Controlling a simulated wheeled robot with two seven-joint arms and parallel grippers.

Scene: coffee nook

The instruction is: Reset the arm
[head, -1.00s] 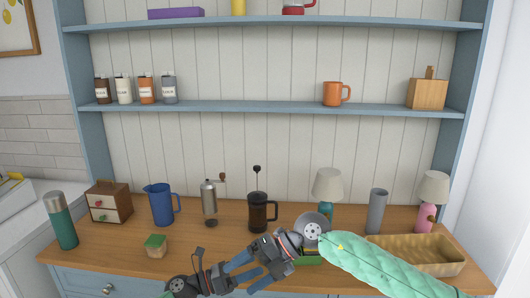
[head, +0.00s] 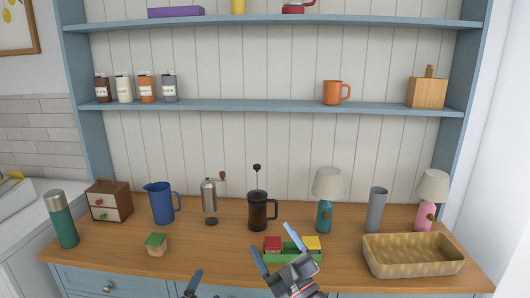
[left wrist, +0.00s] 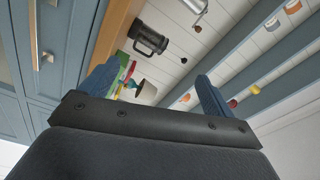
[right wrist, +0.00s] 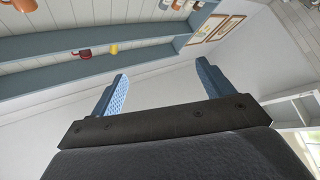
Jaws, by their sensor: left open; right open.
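My right gripper (head: 278,250) is at the bottom middle of the head view, in front of the counter's front edge. Its two blue fingers are spread with nothing between them. In the right wrist view its fingers (right wrist: 160,90) are apart and empty, with wall and shelves beyond.
The wooden counter (head: 195,255) holds a green tray (head: 300,257) with red and yellow blocks, close behind my right gripper. A wicker basket (head: 412,262), French press (head: 258,212), blue pitcher (head: 161,204), green-topped block (head: 156,245) and teal lamp (head: 325,215) stand around it.

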